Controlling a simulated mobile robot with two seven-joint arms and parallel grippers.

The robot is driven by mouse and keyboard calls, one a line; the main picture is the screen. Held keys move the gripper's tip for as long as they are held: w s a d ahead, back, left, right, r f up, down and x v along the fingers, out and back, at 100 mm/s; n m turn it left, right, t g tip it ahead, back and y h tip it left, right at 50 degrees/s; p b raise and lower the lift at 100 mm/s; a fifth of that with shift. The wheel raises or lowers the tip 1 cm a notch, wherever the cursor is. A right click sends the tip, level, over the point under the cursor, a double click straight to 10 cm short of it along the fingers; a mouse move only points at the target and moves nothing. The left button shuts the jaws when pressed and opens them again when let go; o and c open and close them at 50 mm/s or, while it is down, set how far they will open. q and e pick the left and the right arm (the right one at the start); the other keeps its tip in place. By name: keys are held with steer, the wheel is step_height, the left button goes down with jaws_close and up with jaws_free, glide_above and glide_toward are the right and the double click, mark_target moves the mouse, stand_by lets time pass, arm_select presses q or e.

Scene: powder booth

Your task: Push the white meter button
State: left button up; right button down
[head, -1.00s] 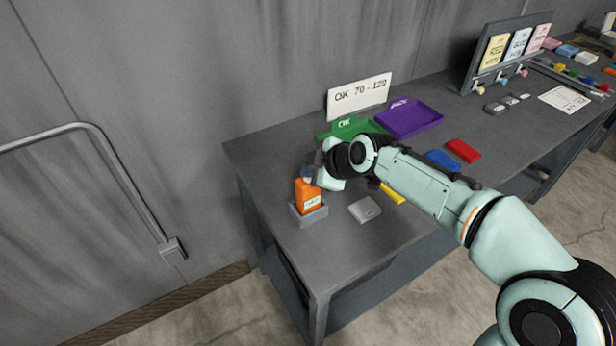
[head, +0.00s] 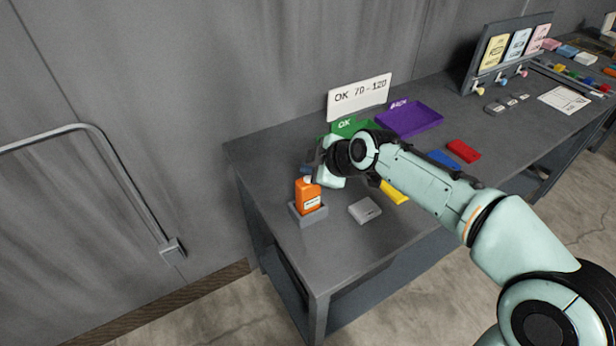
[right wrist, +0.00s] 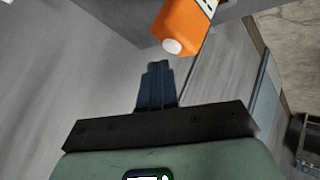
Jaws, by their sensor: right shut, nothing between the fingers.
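The orange meter (head: 308,198) stands upright in a grey holder (head: 312,217) near the left end of the bench. Its white button (head: 308,180) is on its top and shows as a round white knob in the right wrist view (right wrist: 172,46). My right gripper (head: 307,169) is just behind the meter's top in the head view, partly hidden by its own wrist. In the right wrist view its fingers (right wrist: 157,68) are shut and empty, with the tips close to the button but a visible gap apart. My left gripper is not in view.
A grey box (head: 365,210) and a yellow block (head: 393,193) lie right of the meter. Green (head: 350,126) and purple (head: 412,118) trays stand behind, below an "OK 70-120" sign (head: 359,97). Blue (head: 442,160) and red (head: 464,151) blocks lie farther right.

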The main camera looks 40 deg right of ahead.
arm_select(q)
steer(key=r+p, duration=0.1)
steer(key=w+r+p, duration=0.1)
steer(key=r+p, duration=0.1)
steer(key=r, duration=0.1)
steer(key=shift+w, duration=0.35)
arm_select(e)
step_height(320, 180, up, 6)
